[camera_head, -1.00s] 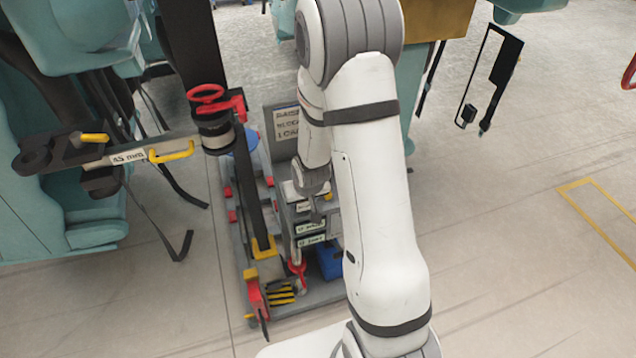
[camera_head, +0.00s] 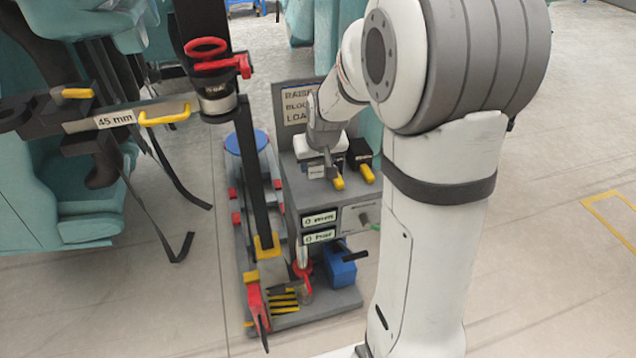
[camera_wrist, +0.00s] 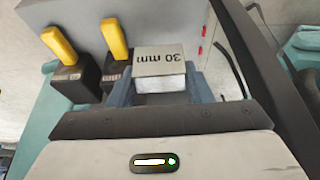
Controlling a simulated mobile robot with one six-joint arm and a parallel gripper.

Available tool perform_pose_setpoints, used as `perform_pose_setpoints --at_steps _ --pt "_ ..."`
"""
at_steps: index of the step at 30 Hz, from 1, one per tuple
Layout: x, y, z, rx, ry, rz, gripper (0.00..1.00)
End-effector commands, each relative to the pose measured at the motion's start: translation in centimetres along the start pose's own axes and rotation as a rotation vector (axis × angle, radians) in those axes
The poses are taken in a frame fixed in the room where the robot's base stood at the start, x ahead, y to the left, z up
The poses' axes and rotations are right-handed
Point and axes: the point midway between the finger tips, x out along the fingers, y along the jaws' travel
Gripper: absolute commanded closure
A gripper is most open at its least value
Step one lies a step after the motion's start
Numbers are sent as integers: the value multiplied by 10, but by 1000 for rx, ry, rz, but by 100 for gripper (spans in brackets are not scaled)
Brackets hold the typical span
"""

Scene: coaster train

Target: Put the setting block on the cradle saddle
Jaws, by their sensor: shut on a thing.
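A pale setting block labelled "30 mm" (camera_wrist: 160,62) sits between the two blue-grey fingers of my gripper (camera_wrist: 162,85) in the wrist view. My gripper is shut on it. In the head view my gripper (camera_head: 326,160) is over the top of the grey cabinet (camera_head: 292,190), and the block is mostly hidden there. Two dark blocks with yellow handles stand beside it, one near (camera_wrist: 76,82) and one farther right (camera_wrist: 115,72). I cannot tell for sure which part is the cradle saddle. A black post (camera_head: 248,180) rises on the grey cart, left of the cabinet.
A bar labelled "45 mm" (camera_head: 115,119) with yellow handles reaches left from the post, by a red handwheel (camera_head: 207,48). A sign board (camera_head: 296,103) stands behind the cabinet. Teal seats (camera_head: 60,190) are at the left. The floor (camera_head: 540,200) at the right is clear.

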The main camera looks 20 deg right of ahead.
Motion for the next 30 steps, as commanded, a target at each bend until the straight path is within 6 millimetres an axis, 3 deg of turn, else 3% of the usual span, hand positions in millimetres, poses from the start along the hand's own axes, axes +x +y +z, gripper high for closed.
perform_pose_setpoints --at_steps 15,26,27,30 --pt "55 -1 23 -1 0 -1 92" --pt "60 -1 24 -1 3 -1 92" --pt "59 -1 24 -1 1 -1 53" --pt "59 -1 24 -1 1 -1 45"
